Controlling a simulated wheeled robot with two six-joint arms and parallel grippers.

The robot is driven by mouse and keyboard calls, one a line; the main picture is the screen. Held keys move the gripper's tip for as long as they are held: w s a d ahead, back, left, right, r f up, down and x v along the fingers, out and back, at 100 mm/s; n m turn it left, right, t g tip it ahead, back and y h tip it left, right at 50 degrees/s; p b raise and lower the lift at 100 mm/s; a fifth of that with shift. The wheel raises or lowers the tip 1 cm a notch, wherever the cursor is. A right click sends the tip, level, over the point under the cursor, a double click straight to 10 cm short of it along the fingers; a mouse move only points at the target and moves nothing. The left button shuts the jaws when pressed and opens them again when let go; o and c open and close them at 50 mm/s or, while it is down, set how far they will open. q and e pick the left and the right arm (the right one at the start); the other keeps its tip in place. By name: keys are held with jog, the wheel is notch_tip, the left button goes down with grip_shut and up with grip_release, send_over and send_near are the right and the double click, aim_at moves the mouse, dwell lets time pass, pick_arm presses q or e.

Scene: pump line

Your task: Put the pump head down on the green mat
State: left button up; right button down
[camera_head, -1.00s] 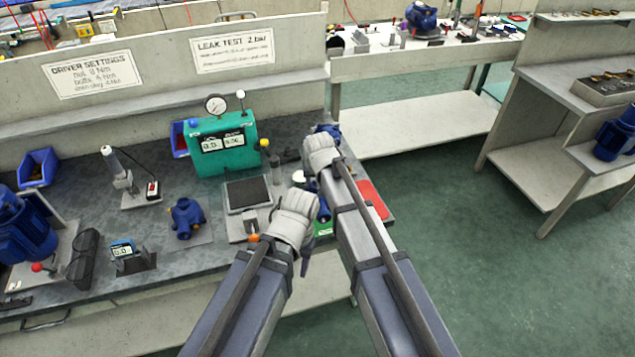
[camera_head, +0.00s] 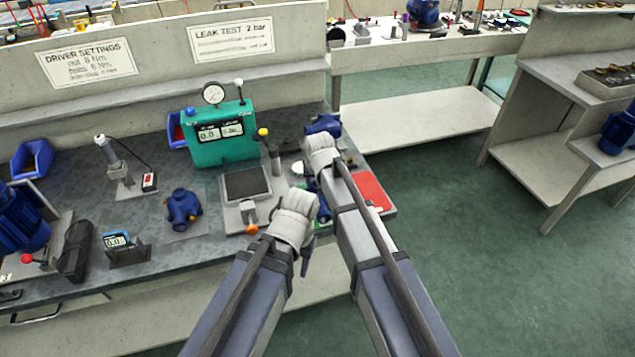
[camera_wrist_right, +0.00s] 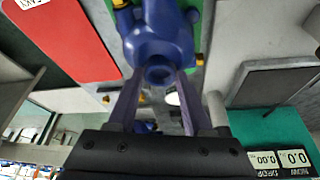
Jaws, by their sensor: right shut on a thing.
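The blue pump head (camera_wrist_right: 158,45) is between the two fingers of my right gripper (camera_wrist_right: 156,85), which is shut on it. In the head view the pump head (camera_head: 315,192) shows partly between my two arms. The green mat (camera_wrist_right: 201,55) lies behind the pump head in the right wrist view; only a sliver of the mat (camera_head: 322,230) shows in the head view. I cannot tell whether the pump head touches it. My left gripper (camera_head: 305,262) hangs at the bench's front edge, its fingers mostly hidden.
A red mat (camera_head: 372,190) lies right of my right arm. A grey plate fixture (camera_head: 246,186) and green tester (camera_head: 222,137) stand to the left. Another blue part (camera_head: 325,124) sits beyond my right wrist. A blue pump body (camera_head: 183,208) stands further left.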

jog(key=shift+f, duration=0.2)
dwell(0.6)
grip_release()
dwell(0.5)
jog(key=shift+r, duration=0.15)
notch_tip(320, 180, up, 9)
jog(key=p, duration=0.8)
jog(key=shift+p, duration=0.35)
dwell(0.3)
